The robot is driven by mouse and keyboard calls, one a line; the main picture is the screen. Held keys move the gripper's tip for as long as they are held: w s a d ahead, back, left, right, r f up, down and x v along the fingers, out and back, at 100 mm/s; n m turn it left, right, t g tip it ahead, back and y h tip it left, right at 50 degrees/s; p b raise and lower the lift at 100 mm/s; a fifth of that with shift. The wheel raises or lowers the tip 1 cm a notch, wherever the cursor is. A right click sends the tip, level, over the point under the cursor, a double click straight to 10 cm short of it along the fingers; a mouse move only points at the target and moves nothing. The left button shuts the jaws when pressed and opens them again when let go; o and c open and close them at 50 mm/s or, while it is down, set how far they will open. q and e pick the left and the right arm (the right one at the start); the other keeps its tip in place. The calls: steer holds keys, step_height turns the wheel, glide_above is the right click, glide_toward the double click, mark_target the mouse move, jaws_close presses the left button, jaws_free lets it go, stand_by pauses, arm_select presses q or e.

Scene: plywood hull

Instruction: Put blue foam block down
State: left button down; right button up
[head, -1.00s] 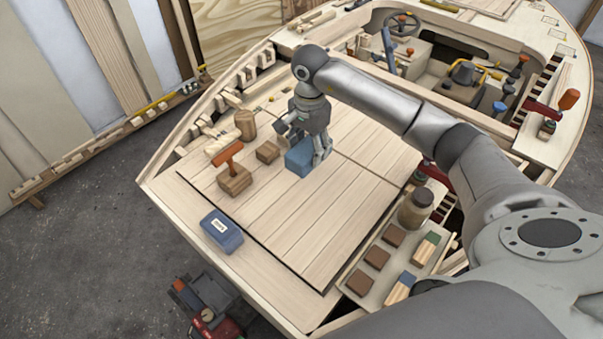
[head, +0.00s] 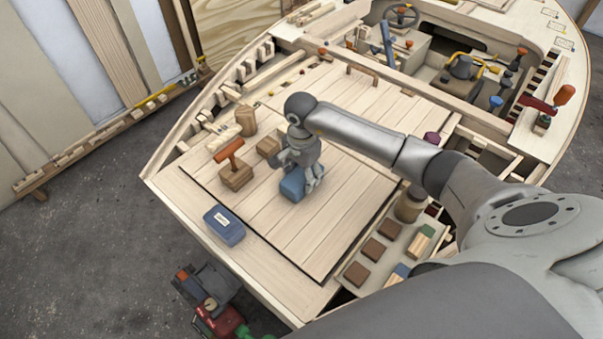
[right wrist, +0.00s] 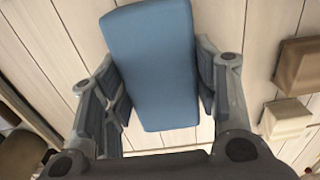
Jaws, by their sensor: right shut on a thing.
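The blue foam block (head: 292,185) is at the planked hatch (head: 330,215) in the head view, below my right gripper (head: 300,177). In the right wrist view the block (right wrist: 152,62) lies between the two fingers of my right gripper (right wrist: 165,95), which is shut on it. The block is low over the planks; I cannot tell whether its underside touches them. My left gripper is not in view.
A wooden block with an orange-handled tool (head: 236,176), a small wood block (head: 268,145) and a blue box (head: 224,225) are left of the gripper. A tray (head: 350,277) with brown blocks and a jar (head: 410,204) is at right. Planks in front are clear.

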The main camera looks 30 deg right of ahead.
steer(key=o, duration=0.9)
steer(key=shift+r, duration=0.1)
